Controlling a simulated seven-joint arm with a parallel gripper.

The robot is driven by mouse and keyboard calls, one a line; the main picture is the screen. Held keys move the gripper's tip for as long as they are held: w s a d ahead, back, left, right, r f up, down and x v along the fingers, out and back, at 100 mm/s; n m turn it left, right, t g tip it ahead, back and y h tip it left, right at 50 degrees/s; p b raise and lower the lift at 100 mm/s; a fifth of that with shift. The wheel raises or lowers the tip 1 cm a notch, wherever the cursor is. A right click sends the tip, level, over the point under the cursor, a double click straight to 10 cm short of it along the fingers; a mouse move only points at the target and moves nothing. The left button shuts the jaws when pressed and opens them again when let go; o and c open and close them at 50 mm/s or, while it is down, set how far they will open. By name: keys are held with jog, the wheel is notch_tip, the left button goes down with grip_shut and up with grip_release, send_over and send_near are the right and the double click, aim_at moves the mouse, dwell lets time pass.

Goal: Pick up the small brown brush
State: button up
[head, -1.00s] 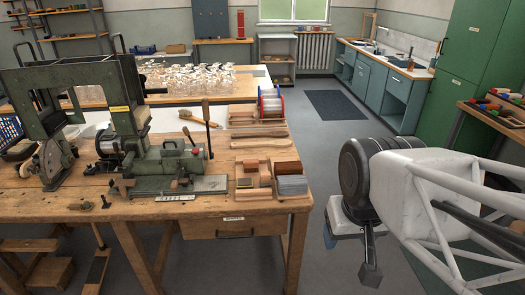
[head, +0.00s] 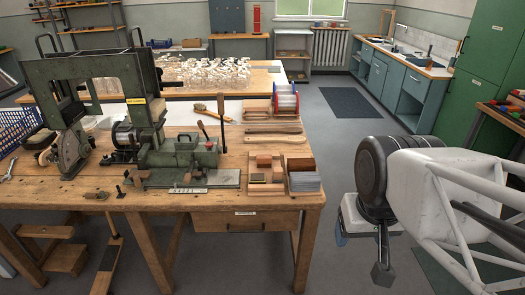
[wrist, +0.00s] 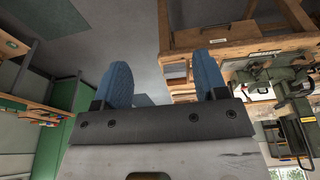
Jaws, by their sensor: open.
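A small brown brush (head: 213,113) with a pale wooden handle lies on the workbench (head: 95,205), behind the green machine and left of the wire spool. Its handle points toward the right. My gripper (head: 362,252) is in the air right of the bench, well apart from the brush, with its fingers pointing down. In the wrist view my gripper (wrist: 163,78) shows two blue fingertips spread apart with nothing between them. The brush cannot be made out in the wrist view.
The green tufting machine (head: 185,155) stands on the bench, with a lever rising near the brush. A wire spool (head: 286,98), wooden strips (head: 275,140) and a tray of blocks (head: 265,165) lie to the right. Open floor (head: 330,140) lies between bench and blue cabinets.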

jog(key=w+a+r+m, duration=0.1)
jog(key=w+r+m, duration=0.1)
jog(key=w, duration=0.7)
jog(key=w+a+r+m, duration=0.1)
jog(key=w+r+m, duration=0.15)
jog(key=w, duration=0.75)
jog(key=m+g, duration=0.3)
jog(key=m, duration=1)
send_over(264, 156)
jog(key=f, duration=2.7)
jog(key=shift+s+f, duration=0.3)
jog(key=shift+f, duration=0.05)
jog(key=shift+w+a+f, duration=0.1)
jog(key=shift+w+f, duration=0.25)
jog(key=shift+f, duration=0.05)
jog(key=shift+f, duration=1.3)
